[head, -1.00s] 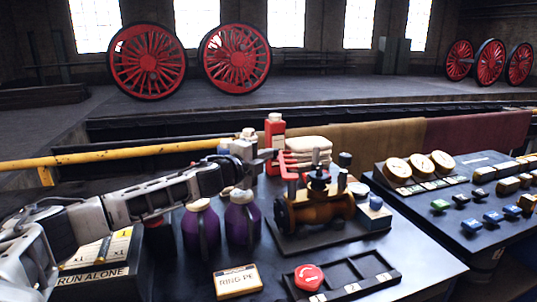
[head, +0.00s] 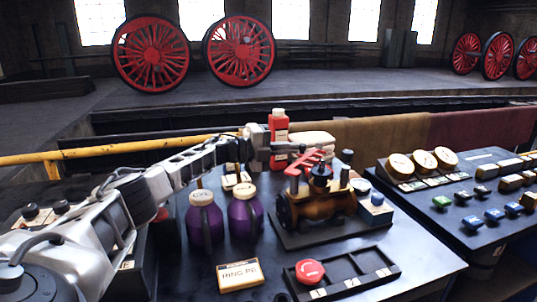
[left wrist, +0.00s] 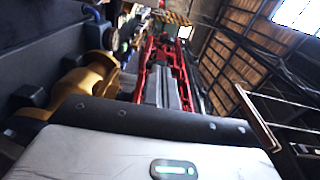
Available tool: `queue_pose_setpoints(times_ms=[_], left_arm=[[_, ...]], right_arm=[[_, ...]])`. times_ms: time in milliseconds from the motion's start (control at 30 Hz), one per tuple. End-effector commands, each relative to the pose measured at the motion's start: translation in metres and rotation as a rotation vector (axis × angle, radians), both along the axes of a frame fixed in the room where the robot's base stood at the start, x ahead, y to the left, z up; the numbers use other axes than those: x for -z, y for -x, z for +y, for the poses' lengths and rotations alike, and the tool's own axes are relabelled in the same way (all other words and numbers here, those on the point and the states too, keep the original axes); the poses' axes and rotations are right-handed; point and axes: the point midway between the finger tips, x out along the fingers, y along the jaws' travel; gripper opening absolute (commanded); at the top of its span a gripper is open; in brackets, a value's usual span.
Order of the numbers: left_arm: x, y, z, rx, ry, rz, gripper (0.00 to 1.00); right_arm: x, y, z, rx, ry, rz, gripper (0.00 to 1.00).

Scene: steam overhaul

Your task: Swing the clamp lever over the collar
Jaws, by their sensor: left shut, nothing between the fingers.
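The red clamp lever (head: 306,161) stands over the brass valve body (head: 315,208), slanting up to the right beside a dark blue fitting (head: 320,176) that may be the collar. My left gripper (head: 292,148) is shut and empty, right behind the lever's raised part. Whether they touch cannot be told. In the left wrist view, red bars (left wrist: 143,72) run along both sides of my shut left fingers (left wrist: 162,85), and a brass part (left wrist: 88,88) lies at left. The collar cannot be made out there. My right gripper is out of view.
A panel with gauges (head: 423,161) is at right.

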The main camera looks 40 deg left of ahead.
Motion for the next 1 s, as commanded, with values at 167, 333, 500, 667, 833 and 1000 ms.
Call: queue_pose_setpoints(times_ms=[167,333,500,667,833,1000], left_arm=[[0.000,-0.010,-0.010,0.000,0.001,-0.002,0.00],[-0.001,-0.019,-0.022,-0.002,0.001,-0.002,0.00],[-0.001,-0.025,-0.035,-0.002,0.000,-0.001,0.00],[-0.001,-0.029,-0.045,-0.001,0.001,-0.002,0.00],[-0.001,-0.031,-0.054,0.000,0.001,-0.001,0.00],[-0.001,-0.032,-0.058,-0.002,0.000,-0.001,0.00]], right_arm=[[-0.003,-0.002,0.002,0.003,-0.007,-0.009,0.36],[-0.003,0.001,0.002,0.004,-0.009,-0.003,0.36],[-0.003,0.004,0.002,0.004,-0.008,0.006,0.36],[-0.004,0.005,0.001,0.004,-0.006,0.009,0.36],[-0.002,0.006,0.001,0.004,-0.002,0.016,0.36],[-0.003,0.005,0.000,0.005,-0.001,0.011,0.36]])
